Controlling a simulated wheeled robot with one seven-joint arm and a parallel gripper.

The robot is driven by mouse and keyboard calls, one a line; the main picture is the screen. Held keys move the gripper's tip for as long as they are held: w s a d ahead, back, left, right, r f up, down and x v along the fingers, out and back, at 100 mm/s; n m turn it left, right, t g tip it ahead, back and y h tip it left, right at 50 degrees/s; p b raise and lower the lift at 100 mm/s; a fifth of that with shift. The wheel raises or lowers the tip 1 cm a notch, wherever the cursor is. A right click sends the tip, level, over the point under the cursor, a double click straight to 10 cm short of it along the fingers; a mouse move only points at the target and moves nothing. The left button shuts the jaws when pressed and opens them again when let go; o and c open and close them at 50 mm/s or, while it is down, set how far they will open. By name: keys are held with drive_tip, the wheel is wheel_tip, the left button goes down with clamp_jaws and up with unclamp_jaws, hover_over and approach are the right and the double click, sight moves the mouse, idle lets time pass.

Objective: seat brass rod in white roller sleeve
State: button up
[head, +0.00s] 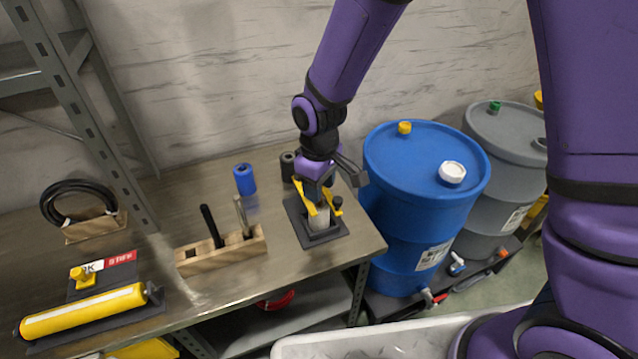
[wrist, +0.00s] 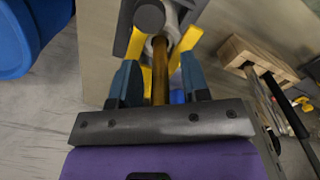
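The brass rod (wrist: 160,72) runs between my gripper's two fingers in the wrist view. Its far end meets the pale ring of the white roller sleeve (wrist: 171,18); I cannot tell how deep it sits. In the head view the white roller sleeve (head: 319,219) stands upright in a dark fixture (head: 326,238) with yellow prongs, at the table's right end. My gripper (head: 324,186) is right above the sleeve and hides its top. In the wrist view my gripper (wrist: 159,66) shows gaps on both sides of the rod, so it looks open around it.
A wooden block (head: 219,253) with a black-handled tool stands left of the fixture. A blue cylinder (head: 244,179) and a dark cylinder (head: 288,166) stand behind. A yellow roller (head: 84,309) lies at the left. A blue drum (head: 425,190) stands close beyond the table's right edge.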

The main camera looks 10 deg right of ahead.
wheel_tip(320, 180, up, 12)
drive_tip(key=shift+r, duration=0.1)
idle(0.6)
drive_tip(key=shift+r, duration=0.1)
drive_tip(key=shift+d+r, duration=0.2)
drive_tip(key=shift+d, duration=0.05)
drive_tip(key=s+d+r+m+t, duration=0.2)
drive_tip(key=s+d+r+m, duration=0.25)
drive_tip(key=d+r, duration=0.4)
drive_tip(key=s+d+r+m+t, duration=0.25)
drive_tip(key=s+d+r, duration=0.35)
drive_tip(key=d, duration=0.5)
drive_tip(key=s+d+r+m, duration=0.2)
drive_tip(key=s+d+m, duration=0.1)
drive_tip(key=s, duration=0.5)
drive_tip(key=shift+d+t, duration=0.35)
drive_tip(key=shift+d, duration=0.45)
